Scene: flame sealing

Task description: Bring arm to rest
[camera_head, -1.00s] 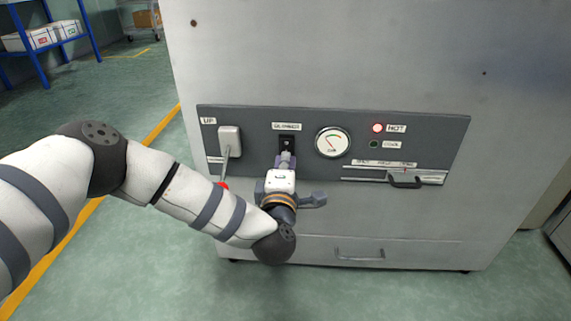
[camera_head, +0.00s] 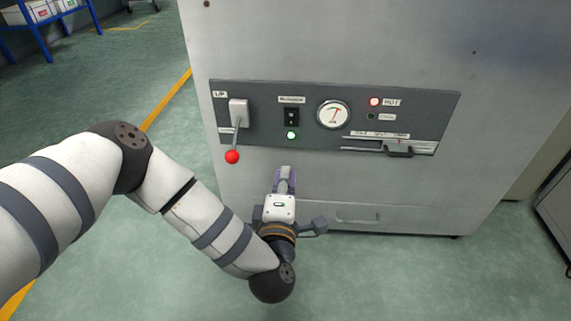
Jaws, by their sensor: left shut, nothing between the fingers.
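My left arm (camera_head: 215,222) comes in from the left and reaches down in front of the grey machine. My left gripper (camera_head: 287,172) is shut and empty, below the control panel (camera_head: 340,100) and apart from its switch. The black rocker switch (camera_head: 291,117) is uncovered, with a lit green lamp (camera_head: 291,135) under it. A lever with a red knob (camera_head: 232,157) hangs down at the panel's left. My right gripper is not in view.
The panel also has a round gauge (camera_head: 334,115), a lit red HOT lamp (camera_head: 376,101) and a slider with a black handle (camera_head: 398,151). A drawer handle (camera_head: 357,218) is low on the machine (camera_head: 330,45). A blue shelf (camera_head: 40,35) stands far left. Green floor is clear at the front.

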